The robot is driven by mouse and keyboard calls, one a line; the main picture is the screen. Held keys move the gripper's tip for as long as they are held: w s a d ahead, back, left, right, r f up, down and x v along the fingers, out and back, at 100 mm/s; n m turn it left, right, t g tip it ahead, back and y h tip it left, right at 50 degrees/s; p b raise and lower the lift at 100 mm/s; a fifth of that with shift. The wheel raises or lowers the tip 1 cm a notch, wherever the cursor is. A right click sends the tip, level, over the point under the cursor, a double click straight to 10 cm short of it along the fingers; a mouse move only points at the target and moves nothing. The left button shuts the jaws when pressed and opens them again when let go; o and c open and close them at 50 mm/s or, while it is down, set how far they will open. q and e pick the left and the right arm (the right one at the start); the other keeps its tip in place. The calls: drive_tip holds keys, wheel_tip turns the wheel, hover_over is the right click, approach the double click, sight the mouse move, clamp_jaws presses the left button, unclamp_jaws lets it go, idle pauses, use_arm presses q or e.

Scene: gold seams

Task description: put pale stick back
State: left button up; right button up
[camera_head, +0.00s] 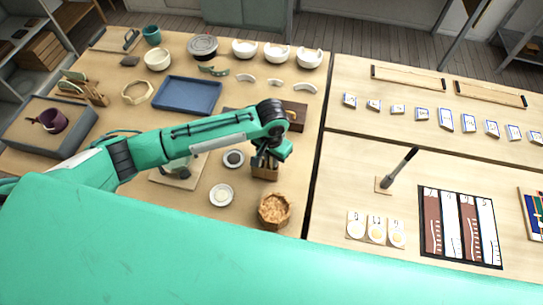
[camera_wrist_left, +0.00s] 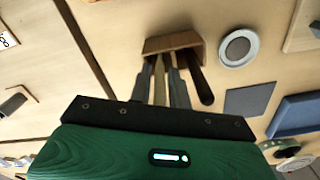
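My left gripper (camera_head: 268,157) is low over a small wooden holder box (camera_head: 265,174) at the middle of the left table. In the left wrist view, the two grey fingers (camera_wrist_left: 161,78) sit close on either side of a pale tan stick (camera_wrist_left: 159,76), with little or no gap. The stick's far end is at the open mouth of the holder box (camera_wrist_left: 172,42); how deep it goes in is hidden. A dark brown stick (camera_wrist_left: 200,82) stands in the same box, right of the fingers. My right gripper is not in view.
A blue tray (camera_head: 188,96) lies behind left. A table seam (camera_head: 314,175) runs to the right.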

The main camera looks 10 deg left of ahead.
use_arm(q)
drive_tip(key=shift+r, duration=0.25)
wheel_tip(320, 180, up, 11)
drive_tip(key=b, duration=0.3)
drive_tip(key=shift+f, duration=0.2)
drive_tip(key=shift+r, duration=0.6)
drive_tip(key=shift+f, duration=0.1)
